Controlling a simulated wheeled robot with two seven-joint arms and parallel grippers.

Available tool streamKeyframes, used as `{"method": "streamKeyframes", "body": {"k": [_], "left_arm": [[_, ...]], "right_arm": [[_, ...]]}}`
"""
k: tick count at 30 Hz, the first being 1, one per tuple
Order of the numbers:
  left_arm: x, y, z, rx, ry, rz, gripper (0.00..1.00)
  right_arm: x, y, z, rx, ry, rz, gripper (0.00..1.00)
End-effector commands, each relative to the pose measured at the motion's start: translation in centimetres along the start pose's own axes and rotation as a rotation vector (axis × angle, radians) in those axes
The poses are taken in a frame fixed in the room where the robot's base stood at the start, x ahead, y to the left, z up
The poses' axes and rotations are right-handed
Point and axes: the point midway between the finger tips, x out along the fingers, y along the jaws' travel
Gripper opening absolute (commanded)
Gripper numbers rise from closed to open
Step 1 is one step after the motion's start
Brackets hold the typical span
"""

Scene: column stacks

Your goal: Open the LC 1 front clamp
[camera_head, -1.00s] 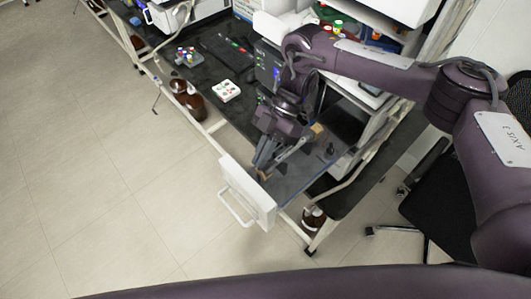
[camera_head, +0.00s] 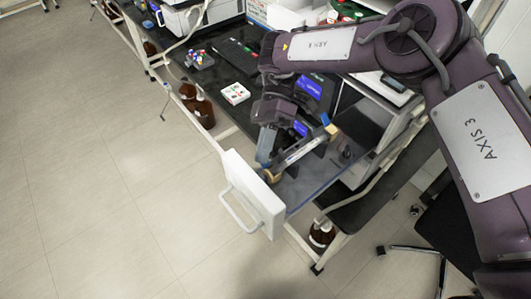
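A drawer-like tray with a white front panel (camera_head: 261,198) and a bar handle (camera_head: 238,212) sticks out from the bench over the floor. A silver rod-like part (camera_head: 298,151) lies slanted over its dark floor, with a tan end low left and a blue and tan end upper right. I cannot make out which part is the front clamp. My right gripper (camera_head: 268,163) points down over the tray, just behind the white panel, beside the silver part. Its fingers overlap that part, so I cannot tell its opening or whether it touches. My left gripper is out of view.
A small white tray of vials (camera_head: 235,94) and a rack with coloured caps (camera_head: 199,60) stand on the black bench. A black chair (camera_head: 462,235) stands at right. The floor on the left is clear.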

Motion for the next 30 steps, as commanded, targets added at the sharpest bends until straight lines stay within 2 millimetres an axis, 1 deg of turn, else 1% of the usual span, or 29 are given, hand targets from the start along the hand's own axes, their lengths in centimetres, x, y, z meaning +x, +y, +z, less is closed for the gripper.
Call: {"method": "streamKeyframes", "body": {"k": [1,6,22,23,24,27,30], "left_arm": [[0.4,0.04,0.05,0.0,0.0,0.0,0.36],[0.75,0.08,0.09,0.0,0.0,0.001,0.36],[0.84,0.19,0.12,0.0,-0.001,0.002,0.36],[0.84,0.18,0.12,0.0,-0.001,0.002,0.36],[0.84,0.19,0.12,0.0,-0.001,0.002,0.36],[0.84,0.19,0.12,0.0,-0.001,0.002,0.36],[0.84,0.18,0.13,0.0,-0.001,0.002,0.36]], "right_arm": [[0.09,0.22,0.1,0.009,-0.001,-0.01,0.0],[0.07,0.35,0.03,0.035,-0.001,-0.037,0.0],[0.1,0.35,0.0,0.049,0.0,-0.052,0.0],[0.11,0.35,0.0,0.049,0.0,-0.052,0.08],[0.11,0.35,0.0,0.049,0.0,-0.052,0.13],[0.11,0.36,0.01,0.049,0.0,-0.052,0.26],[0.1,0.36,0.01,0.049,0.0,-0.051,0.26]]}}
